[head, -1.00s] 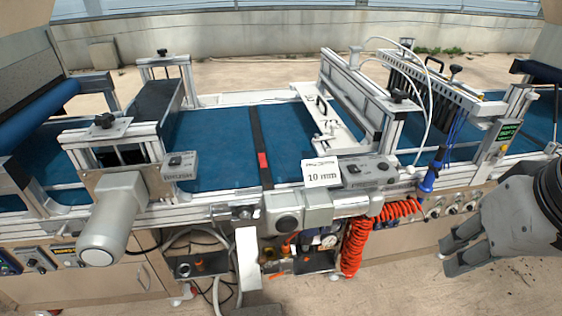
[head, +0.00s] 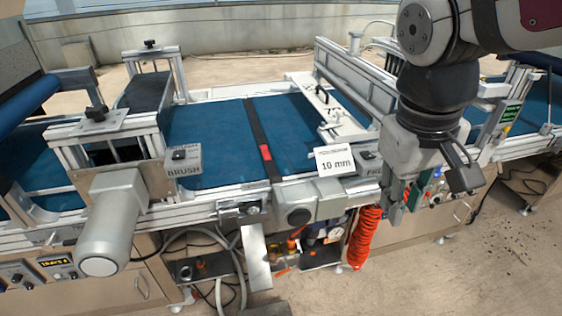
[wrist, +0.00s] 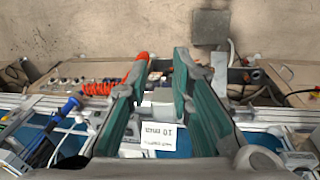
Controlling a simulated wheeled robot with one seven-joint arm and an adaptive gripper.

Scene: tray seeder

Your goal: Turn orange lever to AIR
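Small orange parts (head: 293,244) show in the open bay below the conveyor in the head view, near a round gauge. They are too small to tell which is the orange lever, and no AIR marking is readable. My gripper (head: 432,187) is in front of the conveyor's right part, to the right of that bay and above it. In the wrist view my gripper (wrist: 161,70) has its two fingers apart with nothing held between them. The left finger partly covers an orange-red shape there, which I cannot identify for certain.
A coiled orange hose (head: 366,238) hangs between the bay and my gripper. A white "10 mm" card (head: 334,160) stands on the front rail. A grey motor (head: 115,220) juts out at left. A pale panel (head: 255,258) hangs left of the bay. The floor in front is clear.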

